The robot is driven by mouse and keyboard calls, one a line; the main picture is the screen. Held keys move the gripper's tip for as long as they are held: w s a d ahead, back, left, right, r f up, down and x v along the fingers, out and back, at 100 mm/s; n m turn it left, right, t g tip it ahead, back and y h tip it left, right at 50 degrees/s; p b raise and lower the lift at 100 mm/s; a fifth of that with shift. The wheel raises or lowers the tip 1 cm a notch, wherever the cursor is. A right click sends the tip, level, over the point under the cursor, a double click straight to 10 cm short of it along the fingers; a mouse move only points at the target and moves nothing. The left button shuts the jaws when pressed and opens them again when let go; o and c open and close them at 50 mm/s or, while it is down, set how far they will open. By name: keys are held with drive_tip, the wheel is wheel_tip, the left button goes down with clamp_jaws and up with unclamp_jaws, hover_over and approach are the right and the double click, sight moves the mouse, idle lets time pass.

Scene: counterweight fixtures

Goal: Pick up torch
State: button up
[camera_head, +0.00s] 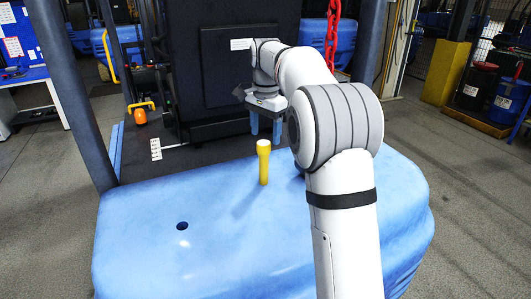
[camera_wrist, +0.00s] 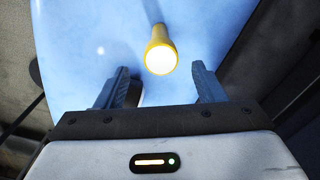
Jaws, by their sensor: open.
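A yellow torch (camera_head: 263,163) stands upright on the blue counterweight (camera_head: 225,222), its pale lens end facing up. The torch also shows in the wrist view (camera_wrist: 160,52), seen from above with its bright lens toward me. My gripper (camera_head: 265,130) is open and empty, with its blue fingers pointing down, above and behind the torch in the head view. In the wrist view the torch lies just beyond the gap between the two fingertips (camera_wrist: 160,82), apart from both fingers.
The counterweight has a small dark hole (camera_head: 182,226) left of the torch. A black panel (camera_head: 240,65) rises behind the gripper, with a dark post (camera_head: 72,90) at left. A red chain (camera_head: 332,35) hangs at the back. The blue surface around the torch is mostly clear.

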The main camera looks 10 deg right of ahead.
sight(263, 153)
drive_tip(key=f, duration=0.2)
drive_tip(key=f+p, duration=0.1)
drive_tip(key=f, duration=0.4)
drive_tip(key=shift+a+f, duration=0.25)
drive_tip(key=shift+f, duration=0.05)
drive_tip(key=shift+s, duration=0.1)
drive_tip(key=shift+c, duration=0.3)
drive_tip(key=c, duration=1.1)
